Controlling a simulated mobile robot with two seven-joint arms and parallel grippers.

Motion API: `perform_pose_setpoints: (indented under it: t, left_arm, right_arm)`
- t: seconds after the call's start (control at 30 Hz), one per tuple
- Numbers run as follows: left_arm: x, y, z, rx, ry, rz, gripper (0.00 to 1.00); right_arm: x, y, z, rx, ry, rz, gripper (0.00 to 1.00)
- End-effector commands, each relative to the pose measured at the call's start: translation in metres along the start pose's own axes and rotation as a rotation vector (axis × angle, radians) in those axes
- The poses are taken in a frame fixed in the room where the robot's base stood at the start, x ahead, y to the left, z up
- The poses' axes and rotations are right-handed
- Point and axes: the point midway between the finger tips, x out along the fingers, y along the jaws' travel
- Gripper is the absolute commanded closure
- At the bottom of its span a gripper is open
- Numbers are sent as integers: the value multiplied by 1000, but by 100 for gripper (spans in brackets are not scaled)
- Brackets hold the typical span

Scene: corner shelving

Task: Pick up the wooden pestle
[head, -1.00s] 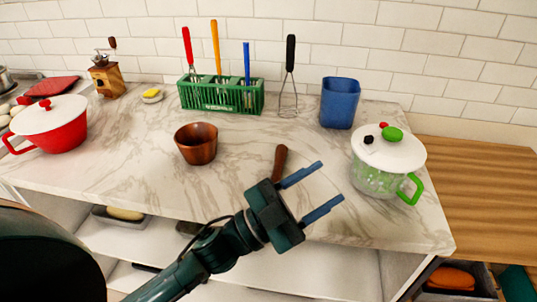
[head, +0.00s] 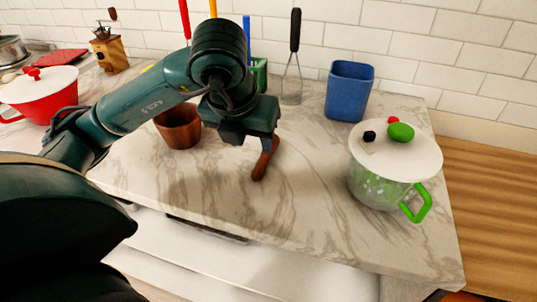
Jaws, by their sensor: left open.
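The wooden pestle (head: 262,165) lies on the marble counter in the middle of the head view. It is reddish brown, and its upper part is hidden by my left gripper. My left gripper (head: 243,128) points down over the pestle's far part. It is open, but its fingertips are hard to make out, and I cannot tell whether they touch the pestle. My right gripper is not in view.
A wooden bowl (head: 178,130) stands left of the pestle, partly behind my arm. A white-lidded pot (head: 385,190) with a green handle stands right. A blue container (head: 349,92), a whisk (head: 292,75) and a green rack (head: 260,74) are behind. The counter in front is clear.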

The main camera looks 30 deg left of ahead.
Motion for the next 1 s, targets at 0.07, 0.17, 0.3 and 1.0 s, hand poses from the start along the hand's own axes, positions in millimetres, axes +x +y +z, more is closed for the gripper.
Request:
perform_pose_setpoints:
  t: [0.07, 0.17, 0.3, 1.0]
  left_arm:
    - [23, -1, -3, 0, 8, -4, 54]
    - [37, -1, -2, 1, 7, -2, 54]
    - [50, -1, -1, 3, 5, -3, 54]
    - [105, -2, 2, 4, 3, -5, 54]
  right_arm:
    - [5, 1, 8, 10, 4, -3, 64]
    - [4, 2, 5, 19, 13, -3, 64]
    - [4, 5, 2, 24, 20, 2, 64]
    - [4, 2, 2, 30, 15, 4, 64]
